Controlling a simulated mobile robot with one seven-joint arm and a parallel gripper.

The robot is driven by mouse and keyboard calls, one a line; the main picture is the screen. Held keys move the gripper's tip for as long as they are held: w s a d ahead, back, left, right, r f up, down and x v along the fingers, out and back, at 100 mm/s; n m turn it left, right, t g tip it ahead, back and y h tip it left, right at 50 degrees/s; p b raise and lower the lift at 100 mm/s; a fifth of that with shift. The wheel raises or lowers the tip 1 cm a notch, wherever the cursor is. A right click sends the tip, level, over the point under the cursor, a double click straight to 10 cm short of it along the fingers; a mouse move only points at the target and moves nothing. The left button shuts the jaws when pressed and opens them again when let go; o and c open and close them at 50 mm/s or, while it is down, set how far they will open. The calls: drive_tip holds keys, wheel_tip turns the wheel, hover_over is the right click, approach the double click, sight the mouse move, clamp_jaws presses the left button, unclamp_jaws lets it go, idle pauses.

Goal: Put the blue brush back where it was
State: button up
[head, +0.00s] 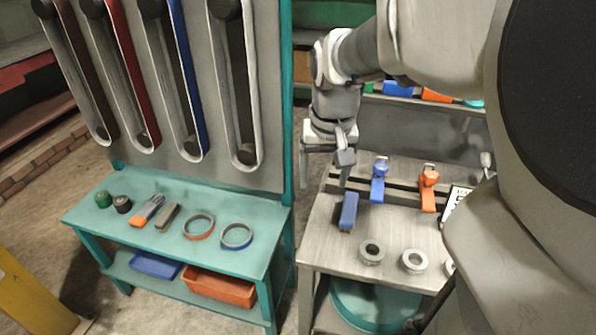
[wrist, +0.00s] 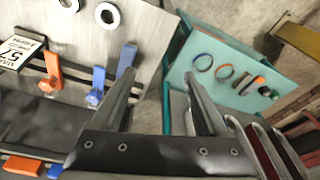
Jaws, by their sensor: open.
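A blue block-like thing (head: 348,211), which looks like the blue brush, lies near the left edge of the grey metal bench (head: 325,240). It shows in the wrist view too (wrist: 127,57), just left of my left fingertip. My gripper (head: 328,168) is open and empty, above the bench's left back corner and apart from the brush. In the wrist view its fingers (wrist: 160,80) span the gap between the two benches. A blue clamp-like piece (head: 379,182) and an orange one (head: 429,187) sit on the dark rail behind the brush. Part of the bench is hidden by my arm.
Metal rings (head: 372,253) lie along the bench front, with a number card (head: 455,205) at right. The teal bench (head: 255,258) at left carries rings, small tools and jars. A grey panel with long slots (head: 190,80) rises behind it. A narrow gap separates the benches.

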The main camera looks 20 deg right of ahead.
drive_tip(key=s+a+r+n+t+p, duration=0.3)
drive_tip(key=s+a+r, duration=0.4)
drive_tip(key=s, duration=0.4)
drive_tip(key=shift+a+r+n+t+p, duration=0.15)
drive_tip(key=shift+a+n+t+p, duration=0.15)
drive_tip(key=shift+a+n, duration=0.35)
drive_tip(key=shift+a, duration=0.15)
drive_tip(key=shift+c, duration=0.2)
drive_tip(key=c, duration=0.4)
drive_tip(key=shift+m, duration=0.25)
